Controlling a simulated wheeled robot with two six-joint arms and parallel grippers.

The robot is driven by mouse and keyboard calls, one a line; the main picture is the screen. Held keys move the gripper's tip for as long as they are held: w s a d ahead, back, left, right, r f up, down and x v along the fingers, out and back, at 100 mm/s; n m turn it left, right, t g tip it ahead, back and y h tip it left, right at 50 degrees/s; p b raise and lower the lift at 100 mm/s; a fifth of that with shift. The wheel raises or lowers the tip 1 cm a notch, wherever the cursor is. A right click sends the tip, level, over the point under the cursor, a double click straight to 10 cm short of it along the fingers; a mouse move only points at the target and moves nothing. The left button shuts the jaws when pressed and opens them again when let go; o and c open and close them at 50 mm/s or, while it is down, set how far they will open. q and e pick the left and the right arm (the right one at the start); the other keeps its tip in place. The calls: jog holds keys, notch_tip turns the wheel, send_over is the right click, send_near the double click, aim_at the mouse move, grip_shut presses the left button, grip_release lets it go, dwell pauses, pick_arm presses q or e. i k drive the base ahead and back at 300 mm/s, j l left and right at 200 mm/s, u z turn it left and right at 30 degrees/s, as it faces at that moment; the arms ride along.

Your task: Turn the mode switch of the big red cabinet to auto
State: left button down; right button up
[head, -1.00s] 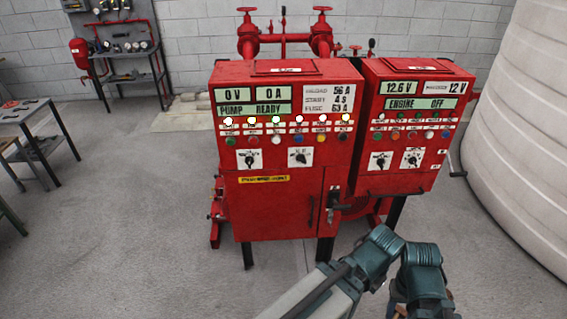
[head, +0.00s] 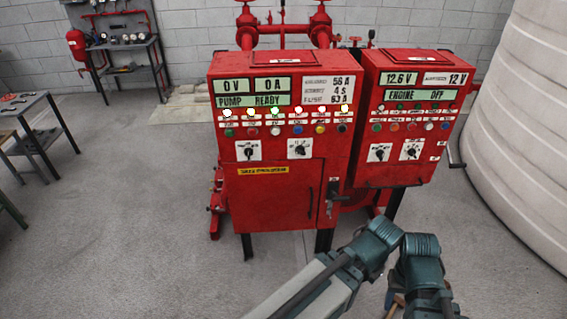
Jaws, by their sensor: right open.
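The big red cabinet (head: 275,195) stands in the middle, its display reading PUMP READY. Its sloped panel carries two black rotary switches on white plates, a left one (head: 249,151) and a right one (head: 299,148). Their labels are too small to read, so I cannot tell which is the mode switch or its exact setting. My right arm comes up from the bottom edge and bends down again. My right gripper (head: 430,308) is low at the bottom edge, open, well in front of and below the panel, touching neither switch. Its fingertips are hardly visible. My left gripper is out of view.
A smaller red cabinet (head: 412,125) with two similar switches stands close on the right. A large pale tank (head: 520,130) fills the right side.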

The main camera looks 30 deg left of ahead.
aim_at(249, 151)
jog(key=u, duration=1.35)
jog(key=i+l, duration=0.1)
jog(key=l, duration=0.35)
jog(key=i+l+z, duration=0.15)
jog(key=l, duration=0.3)
jog(key=k, duration=0.05)
